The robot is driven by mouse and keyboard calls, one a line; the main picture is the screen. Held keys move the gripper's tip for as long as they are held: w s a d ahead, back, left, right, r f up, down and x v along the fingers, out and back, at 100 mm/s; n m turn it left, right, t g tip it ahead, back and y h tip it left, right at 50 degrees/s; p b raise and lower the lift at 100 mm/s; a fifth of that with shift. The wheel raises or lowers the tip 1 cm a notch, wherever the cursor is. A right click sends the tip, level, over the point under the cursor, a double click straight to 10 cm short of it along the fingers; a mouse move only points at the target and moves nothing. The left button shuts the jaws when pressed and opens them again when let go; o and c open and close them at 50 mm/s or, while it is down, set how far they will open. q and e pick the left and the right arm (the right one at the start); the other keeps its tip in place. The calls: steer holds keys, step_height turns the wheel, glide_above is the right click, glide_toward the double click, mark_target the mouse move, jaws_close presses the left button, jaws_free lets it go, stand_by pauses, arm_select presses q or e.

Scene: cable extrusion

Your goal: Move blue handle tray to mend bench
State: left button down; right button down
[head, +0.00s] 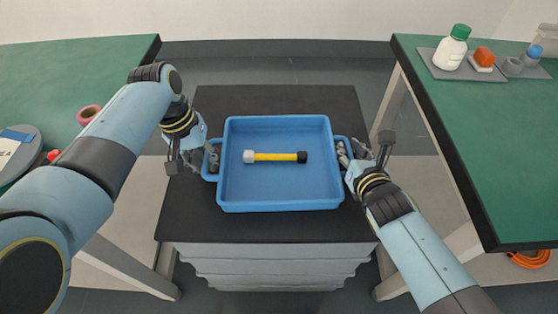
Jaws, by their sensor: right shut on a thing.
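The blue handle tray (280,197) sits on the black top of a low drawer unit between two green benches. A yellow rod (276,157) with a white end and a black end lies inside it. My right gripper (351,153) is shut on the tray's right handle. My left gripper (204,158) is at the left handle, with its fingers around or beside it; how far they are closed is unclear. The fingers partly hide both handles. I cannot tell which green bench is the mend bench.
The right green bench (480,140) holds a grey mat with a white bottle (452,48) and small parts. The left green bench (50,75) holds a pink roll (89,115) and a round grey item (18,150). Orange cable (530,259) lies below the right bench. The black top (280,228) is clear around the tray.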

arm_select(q)
steer(key=shift+r, duration=0.2)
arm_select(e)
steer(key=shift+r, duration=0.2)
